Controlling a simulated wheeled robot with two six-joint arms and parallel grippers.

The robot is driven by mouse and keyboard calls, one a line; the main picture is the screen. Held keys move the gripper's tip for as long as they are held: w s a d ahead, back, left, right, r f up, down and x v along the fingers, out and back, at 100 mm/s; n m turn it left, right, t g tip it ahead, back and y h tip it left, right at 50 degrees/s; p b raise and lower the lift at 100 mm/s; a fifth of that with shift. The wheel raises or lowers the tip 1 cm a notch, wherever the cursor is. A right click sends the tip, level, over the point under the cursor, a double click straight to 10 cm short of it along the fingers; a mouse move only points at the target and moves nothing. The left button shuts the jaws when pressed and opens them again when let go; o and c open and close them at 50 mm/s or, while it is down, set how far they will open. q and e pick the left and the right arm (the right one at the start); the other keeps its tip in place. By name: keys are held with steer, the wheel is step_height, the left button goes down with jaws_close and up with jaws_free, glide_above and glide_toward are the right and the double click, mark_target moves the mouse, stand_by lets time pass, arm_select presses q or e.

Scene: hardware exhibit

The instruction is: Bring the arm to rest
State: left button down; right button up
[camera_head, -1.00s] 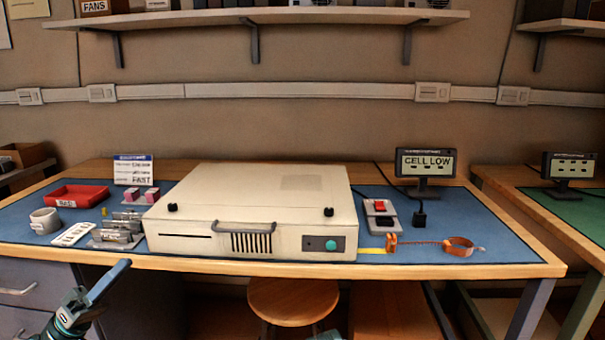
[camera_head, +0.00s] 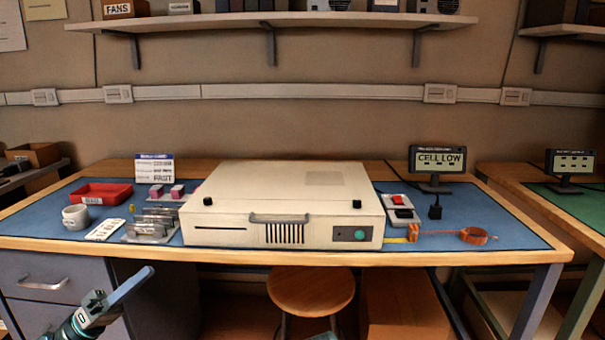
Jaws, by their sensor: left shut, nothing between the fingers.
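My left gripper (camera_head: 148,273) shows at the lower left, in front of the drawers and below the table's front edge. Its fingers are shut with nothing between them, and they point up and to the right. It touches nothing that I can see. Of my right arm, only a small teal and grey piece may show at the bottom edge, and its gripper is not visible.
A blue-matted workbench (camera_head: 40,219) holds a cream case (camera_head: 285,185), a red tray (camera_head: 101,194), a white mug (camera_head: 75,217), metal parts (camera_head: 152,224) and a "CELL LOW" display (camera_head: 438,160). A wooden stool (camera_head: 310,290) stands below the front edge.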

arm_select(q)
steer(key=w+d+f+g+y, duration=0.1)
steer(key=d+f+g+y, duration=0.35)
steer(key=d+f, duration=0.6)
steer(key=d+f+g+y, duration=0.3)
steer(key=d+f+g, duration=0.3)
steer(key=d, duration=0.7)
steer(key=s+d+f+m+g+y+p, duration=0.1)
steer(key=s+d+f+y, duration=0.1)
steer(key=s+f+y, duration=0.35)
steer(key=s+d+f+g+y+p, duration=0.1)
steer(key=s+f+g+y, duration=0.1)
steer(key=f+y, duration=0.55)
step_height(320, 180, up, 36)
steer(key=a+t+y+p, duration=0.1)
steer(key=y+p, duration=0.1)
steer(key=p, duration=3.6)
steer(key=shift+m, duration=0.4)
steer(key=shift+t, duration=0.25)
